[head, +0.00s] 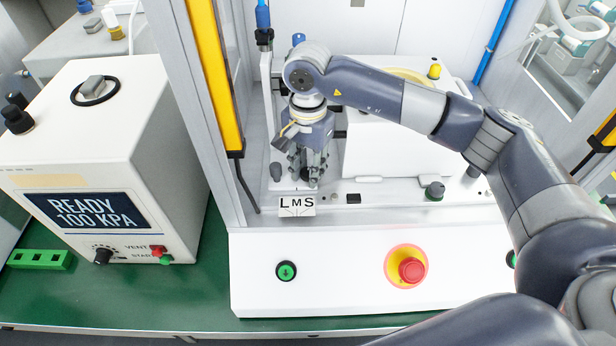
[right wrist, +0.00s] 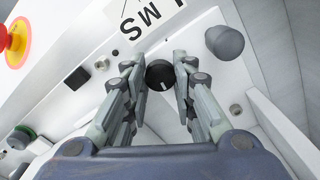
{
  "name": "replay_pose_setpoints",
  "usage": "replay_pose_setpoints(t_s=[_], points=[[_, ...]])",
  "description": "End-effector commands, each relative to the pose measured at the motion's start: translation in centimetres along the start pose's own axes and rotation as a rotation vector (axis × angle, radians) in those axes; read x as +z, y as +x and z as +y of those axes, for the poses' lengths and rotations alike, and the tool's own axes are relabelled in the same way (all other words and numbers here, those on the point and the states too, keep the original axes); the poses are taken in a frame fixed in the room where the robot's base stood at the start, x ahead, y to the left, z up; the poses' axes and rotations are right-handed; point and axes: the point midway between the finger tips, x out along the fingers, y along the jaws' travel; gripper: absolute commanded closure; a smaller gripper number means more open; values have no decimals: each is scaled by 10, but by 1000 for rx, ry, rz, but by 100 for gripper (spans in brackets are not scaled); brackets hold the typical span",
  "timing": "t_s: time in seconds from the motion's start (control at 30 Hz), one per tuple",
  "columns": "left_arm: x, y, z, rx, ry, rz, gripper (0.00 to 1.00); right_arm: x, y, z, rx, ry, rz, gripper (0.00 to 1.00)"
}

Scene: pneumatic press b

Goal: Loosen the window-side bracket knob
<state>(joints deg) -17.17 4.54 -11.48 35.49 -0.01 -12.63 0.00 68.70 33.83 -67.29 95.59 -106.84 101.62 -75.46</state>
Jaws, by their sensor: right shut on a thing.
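My right gripper (head: 308,172) reaches down into the press station, just behind the "LMS" label (head: 297,207). In the right wrist view its fingers (right wrist: 157,66) stand on both sides of a black round knob (right wrist: 160,75) with a white pointer mark, and are shut on it. In the head view the fingers mostly hide this knob. A larger grey knob (right wrist: 225,42) stands apart from the fingers, beside the label; it also shows in the head view (head: 276,172). No marking tells which knob is the window-side one. My left gripper is not in view.
A red emergency stop (head: 411,270) and a green button (head: 286,271) sit on the front panel. A grey knob with a green base (head: 435,191) is to the right. A yellow-edged frame post (head: 215,75) stands close left, beside a white control box (head: 110,150).

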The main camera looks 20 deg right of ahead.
Motion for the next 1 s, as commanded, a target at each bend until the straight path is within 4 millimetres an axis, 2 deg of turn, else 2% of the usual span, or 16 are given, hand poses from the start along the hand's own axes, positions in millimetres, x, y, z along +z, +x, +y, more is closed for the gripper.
replay_pose_setpoints(t_s=[0.03, 0.2, 0.73, 0.77, 0.83, 1.0], points=[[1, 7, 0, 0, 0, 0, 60, 0, 3, 0, -1, -21, 2, 99], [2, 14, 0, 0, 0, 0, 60, 0, 2, 0, -1, -72, 1, 99], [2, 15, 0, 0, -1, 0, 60, 0, 0, 0, 1, -96, -1, 99], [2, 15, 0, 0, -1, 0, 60, 0, 0, 0, 1, -96, -1, 71], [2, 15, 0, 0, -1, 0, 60, 0, 0, 0, 1, -95, -1, 55], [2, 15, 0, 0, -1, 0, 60, 0, 0, 0, 1, -95, -1, 54]])
